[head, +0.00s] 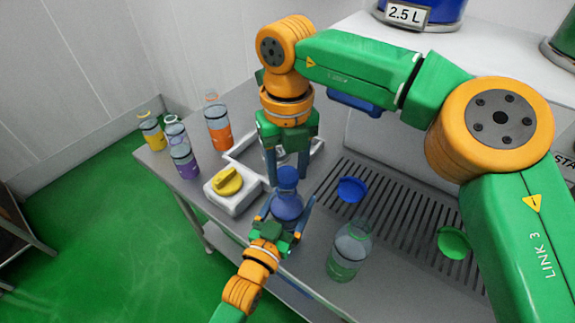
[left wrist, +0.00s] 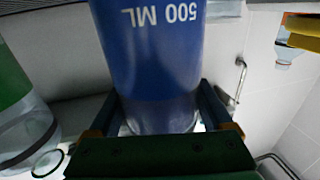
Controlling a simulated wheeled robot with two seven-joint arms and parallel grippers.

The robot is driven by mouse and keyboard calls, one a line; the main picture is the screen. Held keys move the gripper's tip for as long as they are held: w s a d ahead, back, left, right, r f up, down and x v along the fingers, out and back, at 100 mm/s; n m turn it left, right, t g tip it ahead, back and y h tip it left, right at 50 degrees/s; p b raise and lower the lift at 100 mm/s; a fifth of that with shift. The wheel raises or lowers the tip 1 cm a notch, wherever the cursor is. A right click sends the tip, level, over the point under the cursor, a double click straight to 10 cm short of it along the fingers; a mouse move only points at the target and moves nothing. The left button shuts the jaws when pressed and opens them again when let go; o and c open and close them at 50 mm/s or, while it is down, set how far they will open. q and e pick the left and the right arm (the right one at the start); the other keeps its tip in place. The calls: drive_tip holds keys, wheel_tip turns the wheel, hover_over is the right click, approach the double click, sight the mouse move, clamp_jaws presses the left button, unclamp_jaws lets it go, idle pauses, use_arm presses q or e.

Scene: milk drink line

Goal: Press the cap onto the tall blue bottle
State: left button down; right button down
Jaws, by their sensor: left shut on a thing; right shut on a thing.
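The tall blue bottle (head: 287,207) stands upright near the front edge of the worktop; its "500 ML" print shows upside down in the left wrist view (left wrist: 150,60). My left gripper (head: 285,214) is shut on its body, one finger on each side. My right gripper (head: 287,170) points down from above with its fingers on either side of the blue cap (head: 287,176) at the bottle's top. The cap is at the mouth, but I cannot tell whether it is fully seated.
A clear bottle with green liquid (head: 345,252) stands right of the blue bottle. A blue round piece (head: 352,189) and a green one (head: 454,243) lie on the slotted drain (head: 405,215). A white block with a yellow disc (head: 227,182) and several coloured bottles (head: 218,130) stand left.

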idle(0.3)
drive_tip(key=shift+f, duration=0.85)
drive_tip(key=shift+f, duration=0.6)
drive_tip(key=shift+c, duration=1.1)
unclamp_jaws()
wheel_tip(320, 180, up, 8)
drive_tip(key=shift+f, duration=0.25)
use_arm(q)
unclamp_jaws()
